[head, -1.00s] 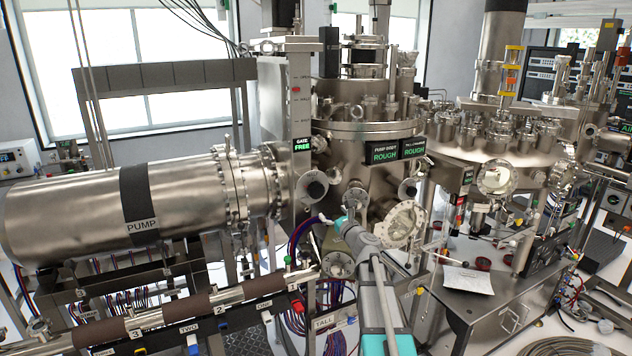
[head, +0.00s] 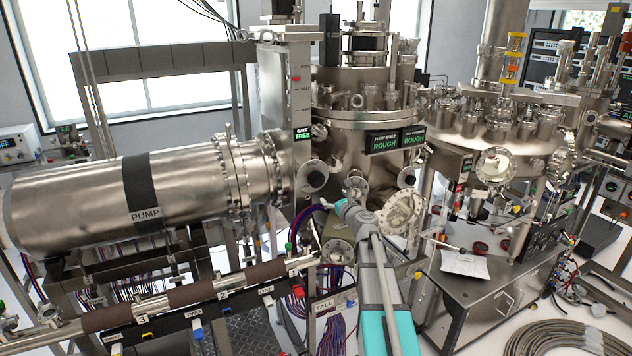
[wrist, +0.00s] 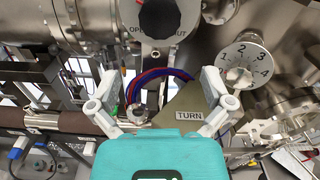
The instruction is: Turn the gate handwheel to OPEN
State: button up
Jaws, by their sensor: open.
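The gate handwheel (head: 313,177) is a dark round knob on a pale disc, low on the gate column (head: 300,95) at the pump's right end. In the wrist view it shows at the top as a dark knob (wrist: 160,18) over a plate lettered OPEN and, partly covered, SHUT. The gate sign (head: 303,134) reads GATE FREE. A red marker (head: 296,79) sits high on the column's scale. My gripper (wrist: 170,85) is open and empty, its two pale fingers spread below the handwheel, apart from it. In the head view my arm hides most of the gripper.
A numbered dial (wrist: 243,65) is right of the handwheel in the wrist view. A TURN plate (wrist: 198,116) and red and blue hoses (wrist: 165,78) lie below and between the fingers. The large pump (head: 80,205) is left; a round flanged window (head: 403,212) is right of my arm.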

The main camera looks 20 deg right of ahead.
aim_at(318, 182)
jog(key=w, duration=1.3)
jog(key=shift+a, duration=0.25)
jog(key=c, duration=0.9)
jog(key=shift+n, duration=0.4)
jog(key=shift+d+n, duration=0.1)
jog(key=shift+n, duration=2.5)
jog(key=o, duration=0.9)
